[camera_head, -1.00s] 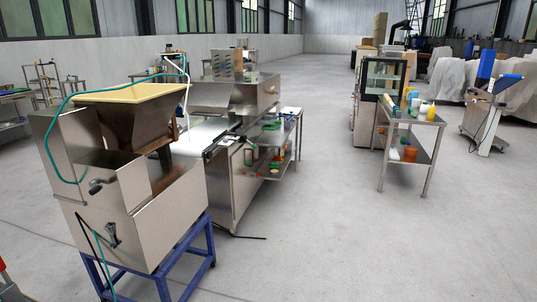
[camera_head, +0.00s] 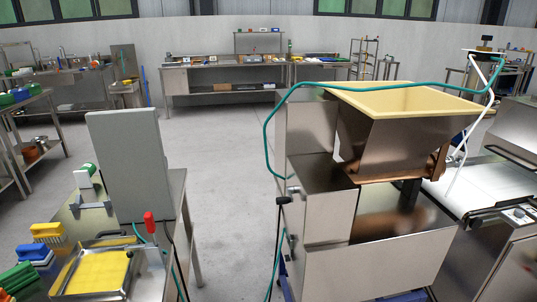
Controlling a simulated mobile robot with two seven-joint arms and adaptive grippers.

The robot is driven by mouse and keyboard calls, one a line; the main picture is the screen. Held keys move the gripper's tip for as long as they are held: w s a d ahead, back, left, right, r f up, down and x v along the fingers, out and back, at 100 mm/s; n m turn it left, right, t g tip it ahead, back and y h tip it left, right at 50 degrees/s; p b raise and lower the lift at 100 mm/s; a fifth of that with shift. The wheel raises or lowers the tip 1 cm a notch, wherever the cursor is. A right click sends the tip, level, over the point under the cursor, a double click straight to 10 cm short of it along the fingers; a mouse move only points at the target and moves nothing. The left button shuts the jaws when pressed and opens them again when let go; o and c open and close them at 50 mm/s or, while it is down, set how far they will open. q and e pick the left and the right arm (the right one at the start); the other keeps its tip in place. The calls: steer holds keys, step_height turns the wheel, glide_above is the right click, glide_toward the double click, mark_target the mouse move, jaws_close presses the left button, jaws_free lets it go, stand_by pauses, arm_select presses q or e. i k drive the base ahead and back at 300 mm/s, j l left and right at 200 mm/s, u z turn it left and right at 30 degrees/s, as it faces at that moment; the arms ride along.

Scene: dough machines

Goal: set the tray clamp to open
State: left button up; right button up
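The tray clamp (camera_head: 150,223) shows as a red handle standing about upright at the right rear corner of the tray. The tray (camera_head: 127,270) is a shallow metal one with a yellow slab (camera_head: 97,272) in it, at the lower left on a metal table. The clamp's lower part is small, and I cannot tell whether it presses on the tray rim. Neither of my grippers is in view.
A grey upright box (camera_head: 130,165) stands behind the tray. Blue and yellow brushes (camera_head: 40,250) lie left of it. The dough machine with a cream hopper (camera_head: 390,130) stands at right with a green hose (camera_head: 268,125). Clear floor (camera_head: 225,180) lies between.

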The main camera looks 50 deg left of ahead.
mark_target(149, 218)
steer(key=i+z, duration=0.2)
steer(key=z, duration=0.2)
steer(key=i+j+z, duration=0.15)
steer(key=z, duration=0.25)
steer(key=i+j+z, duration=0.2)
steer(key=z, duration=6.3)
